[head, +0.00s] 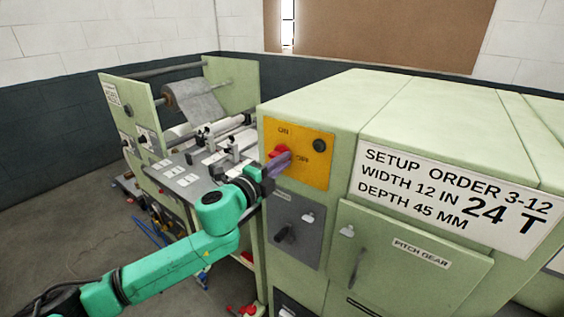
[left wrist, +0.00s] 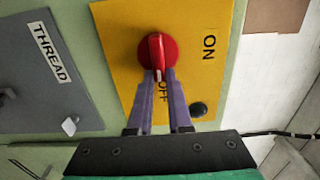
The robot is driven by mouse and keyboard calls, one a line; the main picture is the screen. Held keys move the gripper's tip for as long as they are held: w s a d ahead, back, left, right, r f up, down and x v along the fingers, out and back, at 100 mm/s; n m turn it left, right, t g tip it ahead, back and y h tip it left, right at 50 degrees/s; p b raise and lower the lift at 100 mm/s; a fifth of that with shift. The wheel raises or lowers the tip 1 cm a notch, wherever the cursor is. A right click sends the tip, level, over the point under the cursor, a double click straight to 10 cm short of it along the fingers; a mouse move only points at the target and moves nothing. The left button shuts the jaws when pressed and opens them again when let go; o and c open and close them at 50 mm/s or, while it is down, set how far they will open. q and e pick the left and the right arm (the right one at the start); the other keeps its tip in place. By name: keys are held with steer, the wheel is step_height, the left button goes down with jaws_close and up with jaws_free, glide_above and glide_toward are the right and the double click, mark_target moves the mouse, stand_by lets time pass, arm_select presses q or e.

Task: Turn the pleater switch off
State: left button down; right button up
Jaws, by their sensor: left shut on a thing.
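The pleater switch is a red rotary knob (head: 279,150) on a yellow panel (head: 318,172) marked ON and OFF. In the left wrist view the red knob (left wrist: 157,49) has a raised handle, and the white mark at its lower end points toward the OFF label (left wrist: 163,93). My left gripper (head: 284,158) has its purple fingers closed on the handle; its fingers also show in the left wrist view (left wrist: 159,78), one on each side of the handle's lower end. The fingers partly cover the knob in the head view. My right gripper is not in view.
A black round button (head: 320,145) sits on the same panel. Below it is a grey THREAD panel (left wrist: 42,75) with a dark knob (head: 284,234). A white setup sign (head: 455,195) and a pitch gear door (head: 410,265) are to the right. Rollers (head: 195,100) stand at left.

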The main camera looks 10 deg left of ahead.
arm_select(q)
steer(key=shift+f, duration=0.1)
steer(key=c, duration=0.8)
jaws_free()
steer(key=shift+c, duration=0.2)
steer(key=b+v, duration=1.4)
steer(key=b, duration=0.7)
steer(key=shift+s, duration=0.25)
